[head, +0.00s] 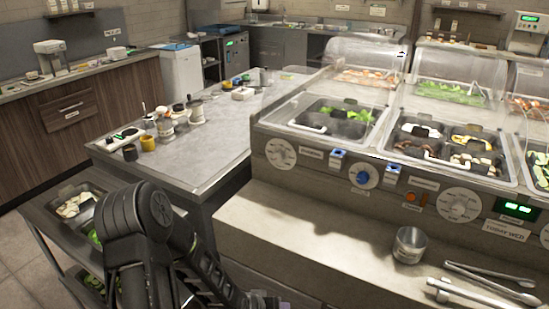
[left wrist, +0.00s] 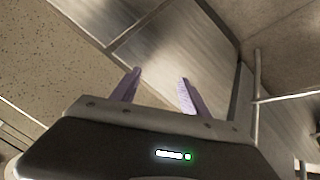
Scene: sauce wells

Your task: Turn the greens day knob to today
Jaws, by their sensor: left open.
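Several round knobs and dials sit on the counter's front panel in the head view: a white dial (head: 280,153) at the left, a blue knob (head: 363,178) in the middle, and a larger white dial (head: 459,205) to the right. Their labels are too small to read, so I cannot tell which is the greens day knob. A sign (head: 505,231) reads TODAY WED. My left arm reaches down at the lower left, its hand mostly cut off by the bottom edge. In the left wrist view my left gripper (left wrist: 157,92) is open and empty, with two purple fingers apart. My right gripper is not in view.
A metal cup (head: 409,245) and tongs (head: 482,285) lie on the bare ledge (head: 320,235) below the panel. Clear sneeze guards (head: 460,80) cover food wells above. A grey table (head: 205,150) with jars stands to the left, a cart (head: 50,230) with food trays at lower left.

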